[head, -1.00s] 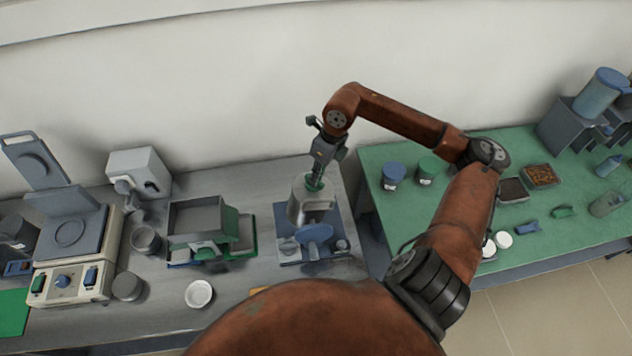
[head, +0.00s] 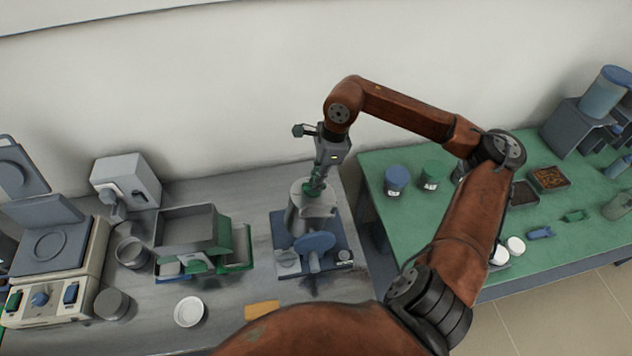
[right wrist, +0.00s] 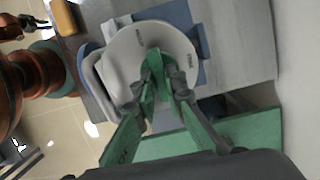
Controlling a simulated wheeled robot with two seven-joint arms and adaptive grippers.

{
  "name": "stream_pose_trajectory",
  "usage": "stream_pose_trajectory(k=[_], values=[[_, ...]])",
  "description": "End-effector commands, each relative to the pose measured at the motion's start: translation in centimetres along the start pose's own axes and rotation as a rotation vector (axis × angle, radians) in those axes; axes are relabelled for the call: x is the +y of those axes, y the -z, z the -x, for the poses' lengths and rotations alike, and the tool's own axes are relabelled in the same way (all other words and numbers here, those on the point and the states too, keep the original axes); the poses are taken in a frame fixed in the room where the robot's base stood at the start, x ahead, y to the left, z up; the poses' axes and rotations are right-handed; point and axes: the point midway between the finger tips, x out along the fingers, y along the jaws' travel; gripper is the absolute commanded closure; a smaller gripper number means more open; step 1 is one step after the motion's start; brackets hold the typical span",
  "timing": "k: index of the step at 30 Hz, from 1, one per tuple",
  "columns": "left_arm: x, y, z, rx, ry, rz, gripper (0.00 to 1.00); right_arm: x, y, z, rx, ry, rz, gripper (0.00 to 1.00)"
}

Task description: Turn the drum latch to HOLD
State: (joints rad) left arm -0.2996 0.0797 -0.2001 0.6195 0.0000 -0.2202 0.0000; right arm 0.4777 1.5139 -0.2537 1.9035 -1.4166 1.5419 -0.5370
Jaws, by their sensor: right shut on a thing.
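The drum (head: 298,222) is a light grey cylinder on a blue base plate (head: 337,226) at the right end of the grey bench, with a blue round part on its front. My right gripper (head: 315,186) points down at the drum top. In the right wrist view its green fingers (right wrist: 163,75) close together on the green latch (right wrist: 153,68) over the pale round drum top (right wrist: 125,60). Small dark lettering shows on that top but is too small to read surely. The fingers hide much of the latch. My left gripper is not in view.
A grey tray unit (head: 187,228) and a furnace with raised lid (head: 55,250) stand left on the bench. A white dish (head: 189,311) and a yellow block (head: 262,309) lie at the front. A green table (head: 420,230) with jars stands right.

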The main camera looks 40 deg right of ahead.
Motion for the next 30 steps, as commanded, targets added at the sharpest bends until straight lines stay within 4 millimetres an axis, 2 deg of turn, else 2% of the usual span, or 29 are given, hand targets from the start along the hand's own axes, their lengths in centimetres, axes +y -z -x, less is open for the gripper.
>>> stream_pose_trajectory(k=[18, 19, 21, 26, 30], values=[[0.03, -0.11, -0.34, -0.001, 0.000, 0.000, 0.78, -0.02, -0.12, 0.04, -0.004, 0.001, 0.045, 1.00], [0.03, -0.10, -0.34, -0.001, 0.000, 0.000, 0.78, -0.01, -0.12, 0.03, -0.004, 0.001, 0.045, 0.89], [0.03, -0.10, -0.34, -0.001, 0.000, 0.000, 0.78, -0.01, -0.11, 0.03, -0.004, 0.001, 0.045, 0.84], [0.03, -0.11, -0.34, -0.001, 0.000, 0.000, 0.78, 0.00, -0.05, 0.03, -0.003, 0.000, 0.044, 0.73], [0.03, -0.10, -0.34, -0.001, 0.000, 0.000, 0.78, 0.01, -0.01, 0.02, -0.002, 0.000, 0.043, 0.72]])
